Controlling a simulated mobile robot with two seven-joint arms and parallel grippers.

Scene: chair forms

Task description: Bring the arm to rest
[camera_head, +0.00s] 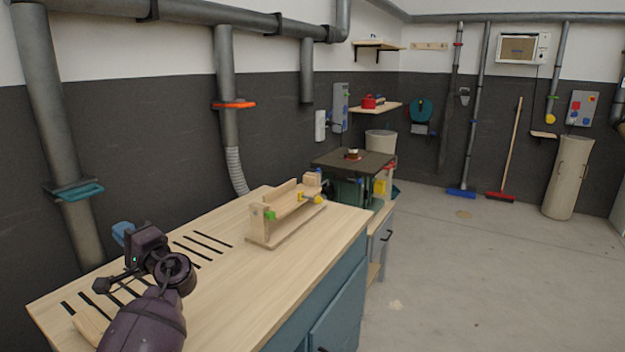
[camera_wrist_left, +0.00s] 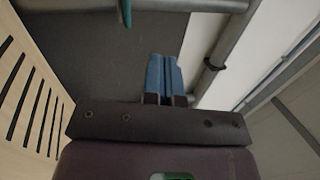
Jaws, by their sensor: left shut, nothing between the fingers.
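My left arm (camera_head: 148,318) comes in from the bottom left of the head view, over the left end of the wooden workbench (camera_head: 215,280). Its gripper (camera_head: 122,232) has blue fingers and points away toward the dark wall. The blue fingers (camera_wrist_left: 163,74) also show in the left wrist view, side by side and shut, with nothing between them. The gripper is above the bench's slotted part and touches nothing that I can see. My right gripper is in neither view.
A wooden form with clamps (camera_head: 285,212) stands on the bench, right of my arm. Grey pipes (camera_head: 58,150) run down the wall behind the gripper. A dark-topped machine (camera_head: 352,163) stands beyond the bench. The floor (camera_head: 470,270) at right is mostly clear.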

